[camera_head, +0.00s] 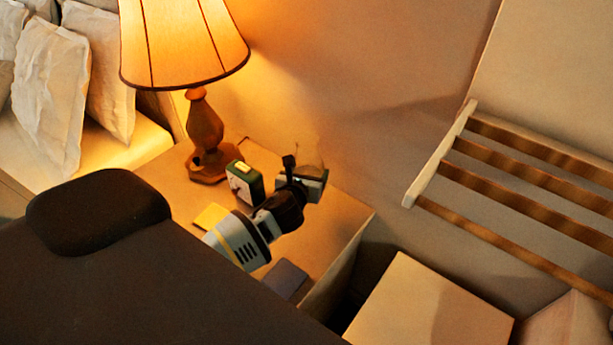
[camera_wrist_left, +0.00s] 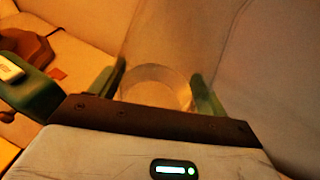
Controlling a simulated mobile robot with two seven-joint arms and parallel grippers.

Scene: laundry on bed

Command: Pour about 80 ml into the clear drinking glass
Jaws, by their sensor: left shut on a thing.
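My left gripper (camera_head: 308,182) is over the far right part of the wooden nightstand (camera_head: 340,212). In the left wrist view its green fingers (camera_wrist_left: 157,90) are shut on a clear glass vessel (camera_wrist_left: 160,78), one on each side. The vessel's round base ring shows between the fingers. In the head view the vessel is only a faint outline above the gripper. I cannot tell whether it is the drinking glass or another vessel, nor how much liquid is in it. No second clear vessel can be made out. My right gripper is not in view.
A lit lamp (camera_head: 205,135) stands at the nightstand's back left. A green clock (camera_head: 245,183) stands close beside my left gripper. A yellow pad (camera_head: 210,216) and a dark flat item (camera_head: 285,279) lie nearer. A slatted wooden rack (camera_head: 530,190) is on the right.

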